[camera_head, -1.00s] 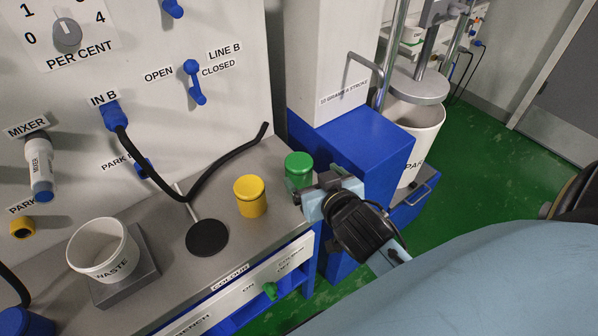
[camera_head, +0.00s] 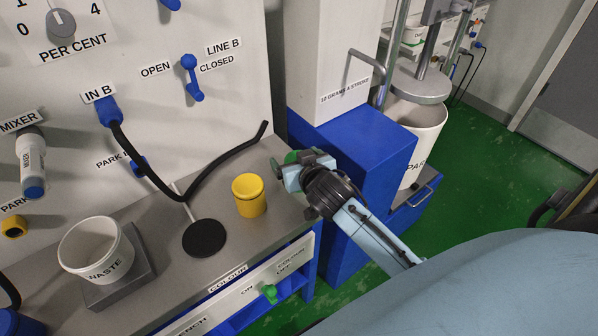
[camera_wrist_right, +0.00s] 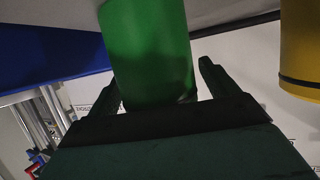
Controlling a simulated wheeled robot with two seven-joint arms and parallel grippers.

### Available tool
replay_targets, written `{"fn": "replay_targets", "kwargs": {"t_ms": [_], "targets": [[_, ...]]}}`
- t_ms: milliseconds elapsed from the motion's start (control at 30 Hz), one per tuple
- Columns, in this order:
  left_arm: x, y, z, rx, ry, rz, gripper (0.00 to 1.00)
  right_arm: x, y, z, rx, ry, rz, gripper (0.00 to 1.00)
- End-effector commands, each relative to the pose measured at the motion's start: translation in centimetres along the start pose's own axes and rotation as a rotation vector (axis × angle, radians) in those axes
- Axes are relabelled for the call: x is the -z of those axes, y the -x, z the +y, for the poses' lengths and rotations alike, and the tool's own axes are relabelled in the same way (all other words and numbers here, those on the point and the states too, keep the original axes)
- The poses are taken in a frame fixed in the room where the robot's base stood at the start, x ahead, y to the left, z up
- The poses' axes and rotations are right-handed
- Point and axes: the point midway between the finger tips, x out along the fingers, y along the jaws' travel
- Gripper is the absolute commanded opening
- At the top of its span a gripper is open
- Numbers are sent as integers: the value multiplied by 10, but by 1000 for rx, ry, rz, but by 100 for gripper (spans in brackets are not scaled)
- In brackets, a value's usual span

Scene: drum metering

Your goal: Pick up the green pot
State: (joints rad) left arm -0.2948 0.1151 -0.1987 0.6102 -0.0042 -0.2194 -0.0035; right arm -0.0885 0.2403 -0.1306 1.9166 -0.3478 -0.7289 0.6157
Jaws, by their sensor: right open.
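The green pot (camera_head: 291,157) stands at the right end of the grey bench, mostly hidden in the head view behind my right gripper (camera_head: 287,168). In the right wrist view the green pot (camera_wrist_right: 150,50) fills the upper middle. There my right gripper (camera_wrist_right: 158,88) is open, with one finger on each side of the pot's near end. No grip on the pot shows. My left gripper is not in view.
A yellow pot (camera_head: 249,197) stands just left of my right gripper and shows at the right of the wrist view (camera_wrist_right: 300,45). A black disc (camera_head: 204,239), a dark hose (camera_head: 225,163) and a white WASTE tub (camera_head: 90,250) are further left. A blue block (camera_head: 370,150) stands right of the bench.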

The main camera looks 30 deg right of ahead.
Motion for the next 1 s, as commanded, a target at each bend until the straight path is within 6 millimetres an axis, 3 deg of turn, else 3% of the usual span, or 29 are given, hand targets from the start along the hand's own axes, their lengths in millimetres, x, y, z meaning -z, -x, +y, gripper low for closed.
{"fn": "replay_targets", "kwargs": {"t_ms": [167,567,833,1000], "targets": [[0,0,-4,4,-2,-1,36,0,0,0,1,0,0,83],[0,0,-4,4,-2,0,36,0,1,0,1,0,0,32],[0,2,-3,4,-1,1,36,5,2,0,1,-1,3,32],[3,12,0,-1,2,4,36,31,13,0,2,-2,7,32]]}}
